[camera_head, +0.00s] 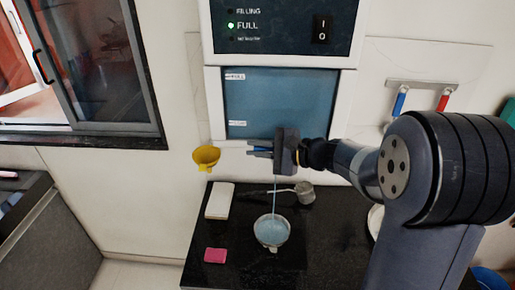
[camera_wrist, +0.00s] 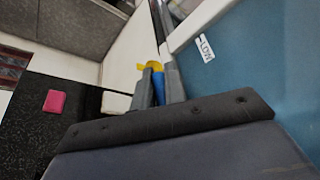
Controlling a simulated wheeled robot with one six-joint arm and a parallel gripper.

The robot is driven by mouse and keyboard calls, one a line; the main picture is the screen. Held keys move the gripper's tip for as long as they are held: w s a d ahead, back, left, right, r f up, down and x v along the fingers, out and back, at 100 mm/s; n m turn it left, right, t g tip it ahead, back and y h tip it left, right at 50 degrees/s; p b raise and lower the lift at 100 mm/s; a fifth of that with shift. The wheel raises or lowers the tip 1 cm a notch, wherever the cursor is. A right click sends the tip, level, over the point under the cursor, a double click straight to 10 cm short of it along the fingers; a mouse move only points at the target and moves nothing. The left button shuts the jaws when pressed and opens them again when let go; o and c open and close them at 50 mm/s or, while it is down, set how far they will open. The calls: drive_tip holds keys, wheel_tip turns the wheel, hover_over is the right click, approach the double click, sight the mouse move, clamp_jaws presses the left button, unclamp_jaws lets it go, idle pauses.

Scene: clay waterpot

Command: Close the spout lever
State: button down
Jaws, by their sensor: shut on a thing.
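The water dispenser (camera_head: 280,100) is on the wall, with a green light beside FULL. My gripper (camera_head: 262,150) is at its lower edge, pointing left. In the wrist view my gripper (camera_wrist: 158,88) is shut on a blue lever (camera_wrist: 158,90), which shows between the two grey fingers. The spout itself is hidden behind my gripper in the head view. A thin water stream (camera_head: 275,200) runs down below my gripper into a pot (camera_head: 272,243) on the black counter. Bluish water shows inside the pot.
A yellow funnel (camera_head: 206,157) is on the wall left of my gripper. A white box (camera_head: 219,201), a metal mug (camera_head: 305,192) and a pink sponge (camera_head: 215,255) lie on the black counter (camera_head: 325,255). Blue and red taps (camera_head: 443,101) are at the right.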

drive_tip(key=shift+w+f+m+t+b, duration=0.1)
drive_tip(key=shift+f+m+t+b, duration=0.15)
drive_tip(key=shift+b, duration=0.6)
drive_tip(key=shift+w+r+m+t+h+b, duration=0.15)
drive_tip(key=shift+r+m+t+h+b, duration=0.1)
drive_tip(key=shift+m+t+h+b, duration=0.15)
drive_tip(key=c, duration=1.5)
unclamp_jaws()
drive_tip(key=b+v, duration=0.2)
drive_tip(key=v, duration=0.8)
drive_tip(key=shift+s+d, duration=0.2)
drive_tip(key=shift+d, duration=0.1)
